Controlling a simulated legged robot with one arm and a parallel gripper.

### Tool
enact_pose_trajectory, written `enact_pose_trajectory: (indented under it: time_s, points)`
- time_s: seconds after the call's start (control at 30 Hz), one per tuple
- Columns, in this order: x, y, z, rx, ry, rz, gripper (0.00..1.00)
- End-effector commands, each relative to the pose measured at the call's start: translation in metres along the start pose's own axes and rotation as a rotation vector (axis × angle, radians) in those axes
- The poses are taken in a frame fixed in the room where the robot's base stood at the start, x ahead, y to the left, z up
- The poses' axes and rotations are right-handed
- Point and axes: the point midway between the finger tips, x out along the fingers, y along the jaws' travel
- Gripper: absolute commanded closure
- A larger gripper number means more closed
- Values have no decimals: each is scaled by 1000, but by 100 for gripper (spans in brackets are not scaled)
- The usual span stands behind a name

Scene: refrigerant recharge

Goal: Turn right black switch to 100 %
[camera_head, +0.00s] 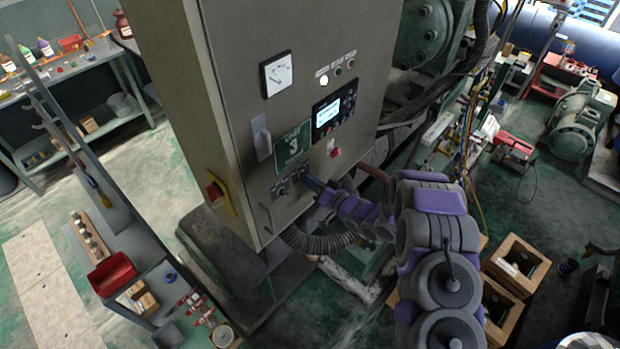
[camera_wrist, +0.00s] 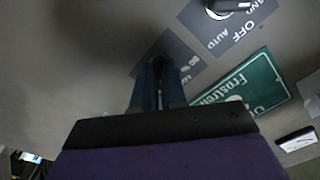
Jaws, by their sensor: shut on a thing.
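The grey control cabinet (camera_head: 232,140) stands in the middle of the head view. Low on its front is the left black switch (camera_head: 280,189), which shows in the wrist view with its HAND/OFF/AUTO label (camera_wrist: 232,6). My gripper (camera_head: 308,182) reaches the panel just right of it, at the right black switch. In the wrist view my gripper (camera_wrist: 158,78) is shut on that switch, over a dark scale plate (camera_wrist: 190,62) with partly readable numbers. The fingers hide the switch knob, so its setting cannot be read.
A green sign (camera_head: 292,146) sits above the switches, with a lit display (camera_head: 327,113) and a red button (camera_head: 335,153) to the right. A red-yellow switch (camera_head: 217,193) is on the cabinet's left side. A corrugated hose (camera_head: 318,241) runs below my gripper.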

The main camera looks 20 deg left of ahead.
Motion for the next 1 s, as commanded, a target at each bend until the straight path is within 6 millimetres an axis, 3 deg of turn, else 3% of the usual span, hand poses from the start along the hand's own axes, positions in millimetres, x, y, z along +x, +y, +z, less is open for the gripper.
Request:
enact_pose_trajectory:
  time_s: [0.27,0.57,1.0]
  points:
    - [-1,0,2,15,-1,2,67]
    - [-6,-1,0,13,2,0,67]
    - [-46,0,1,13,0,2,67]
